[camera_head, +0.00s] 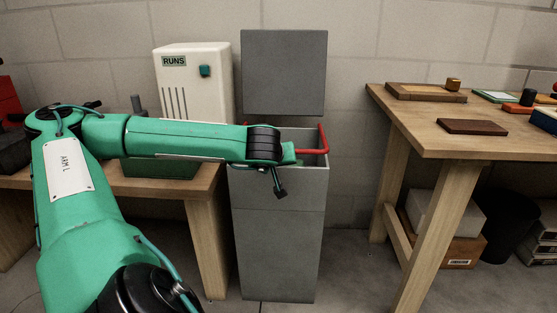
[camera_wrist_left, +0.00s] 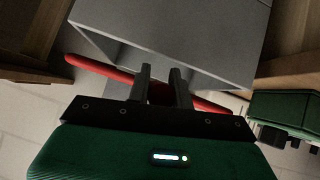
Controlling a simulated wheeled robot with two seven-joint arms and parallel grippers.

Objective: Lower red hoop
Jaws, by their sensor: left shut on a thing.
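The red hoop (camera_head: 323,139) shows at the top of a tall grey cabinet (camera_head: 277,245), just under a separate grey panel (camera_head: 284,72) on the wall. My left gripper (camera_head: 290,153) reaches in from the left at the hoop, and its wrist hides much of it. In the left wrist view the hoop (camera_wrist_left: 100,67) runs as a red bar across the two dark fingers (camera_wrist_left: 161,75), which are shut on it. The grey cabinet's open top (camera_wrist_left: 150,50) lies just beyond. My right gripper is not in view.
A white box marked RUNS (camera_head: 193,80) stands left of the cabinet by a wooden bench (camera_head: 205,183). A wooden table (camera_head: 440,145) with trays and blocks stands at right. Boxes and a dark bin (camera_head: 508,225) are under and beside it. Floor between cabinet and table is clear.

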